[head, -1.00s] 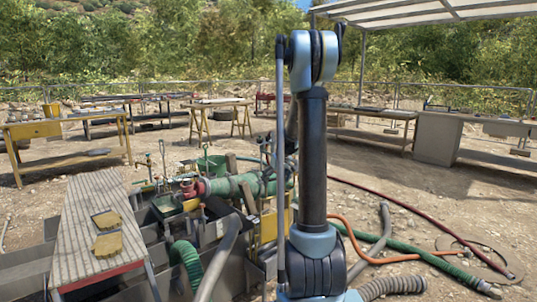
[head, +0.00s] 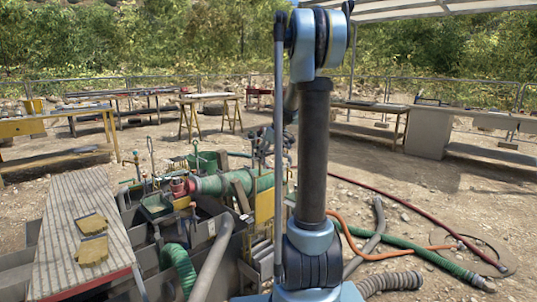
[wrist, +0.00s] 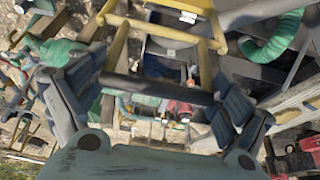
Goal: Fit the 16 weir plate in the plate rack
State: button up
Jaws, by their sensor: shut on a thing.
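My gripper (wrist: 155,95) shows in the wrist view, its two blue-grey fingers on either side of a dark crossbar (wrist: 155,88). The crossbar appears to belong to the weir plate it holds; no number is readable. A yellow frame (wrist: 165,27) lies just beyond the fingers, and I cannot tell whether it is part of the held piece. In the head view my gripper is small and partly hidden behind my arm. A yellow panel (head: 264,206) stands below it. Several upright pale plates (head: 261,262) stand in what seems the plate rack, partly hidden by my arm.
A green pipe (head: 220,184) with a red flange crosses the tank. A grey hose (head: 214,258) and green corrugated hose (head: 178,268) hang into it. Hoses cross the ground at right.

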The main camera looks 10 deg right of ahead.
notch_tip(320, 180, down, 18)
jog(key=shift+f, duration=0.25)
dwell(0.7)
jog(key=shift+r, duration=0.1)
dwell(0.5)
send_over(268, 212)
jog(key=shift+w+d+f, duration=0.1)
jog(key=shift+f, duration=1.5)
jog(key=shift+w+f, duration=0.1)
jog(key=shift+f, duration=1.6)
jog(key=shift+f, duration=4.4)
